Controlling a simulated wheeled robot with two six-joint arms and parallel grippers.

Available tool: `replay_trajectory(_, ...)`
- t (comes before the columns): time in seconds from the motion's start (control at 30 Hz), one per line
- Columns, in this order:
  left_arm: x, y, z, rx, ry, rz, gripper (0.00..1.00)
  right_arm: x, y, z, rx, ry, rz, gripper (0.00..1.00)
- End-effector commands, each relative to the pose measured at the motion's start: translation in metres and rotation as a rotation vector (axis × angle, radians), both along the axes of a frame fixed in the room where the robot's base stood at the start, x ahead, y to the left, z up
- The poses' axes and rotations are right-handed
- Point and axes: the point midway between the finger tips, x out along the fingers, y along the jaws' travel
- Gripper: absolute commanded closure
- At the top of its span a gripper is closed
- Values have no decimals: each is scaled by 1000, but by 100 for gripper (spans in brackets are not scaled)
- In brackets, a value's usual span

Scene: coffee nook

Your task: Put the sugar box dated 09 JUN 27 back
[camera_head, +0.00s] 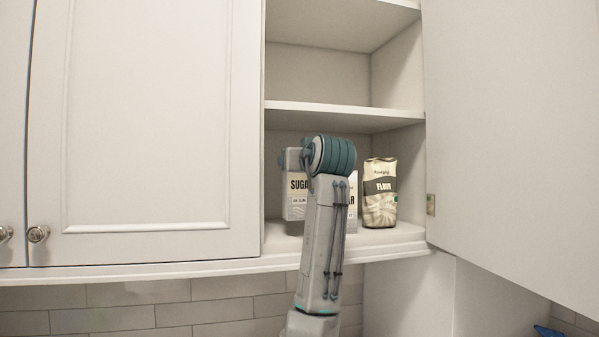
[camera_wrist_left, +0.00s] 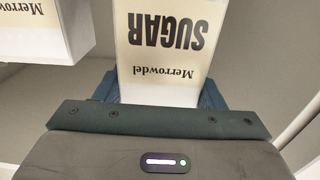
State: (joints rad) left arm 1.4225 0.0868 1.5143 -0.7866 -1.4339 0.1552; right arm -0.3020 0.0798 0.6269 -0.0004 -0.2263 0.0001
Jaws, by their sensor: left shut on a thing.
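The left sugar box (camera_head: 296,204) is in the lower cupboard compartment, upright, its right part hidden by my left arm. Its small date label seems to read "JUN"; the rest is too small or covered. A second sugar box (camera_head: 353,205) stands to its right, mostly hidden by the arm. In the left wrist view my left gripper (camera_wrist_left: 160,93) is shut on a sugar box (camera_wrist_left: 165,62), seen upside down, apparently the left one. The other box (camera_wrist_left: 40,32) shows at upper left there. Whether the held box touches the shelf I cannot tell. My right gripper is not in view.
A flour bag (camera_head: 380,195) stands right of the boxes on the bottom shelf (camera_head: 395,237). The middle shelf (camera_head: 340,109) above is empty. The open cupboard door (camera_head: 510,130) bounds the right side; closed doors (camera_head: 150,120) cover the left.

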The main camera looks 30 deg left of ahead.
Motion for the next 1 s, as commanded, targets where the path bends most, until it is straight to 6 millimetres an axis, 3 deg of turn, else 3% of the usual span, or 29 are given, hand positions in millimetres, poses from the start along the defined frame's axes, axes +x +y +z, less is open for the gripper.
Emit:
replay_trajectory(0.3, 1, 2, -33, 1, 2, 1, 88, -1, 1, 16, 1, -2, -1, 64)
replay_trajectory(0.7, 1, 1, -39, 1, 1, 1, 88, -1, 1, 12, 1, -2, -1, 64)
replay_trajectory(0.73, 1, 1, -38, 1, 1, 1, 33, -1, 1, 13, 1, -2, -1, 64)
replay_trajectory(0.83, 1, 1, -38, 0, 1, 1, 15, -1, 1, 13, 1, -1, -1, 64)
replay_trajectory(1.0, 1, 1, -38, 0, 1, 1, 15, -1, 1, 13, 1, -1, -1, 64)
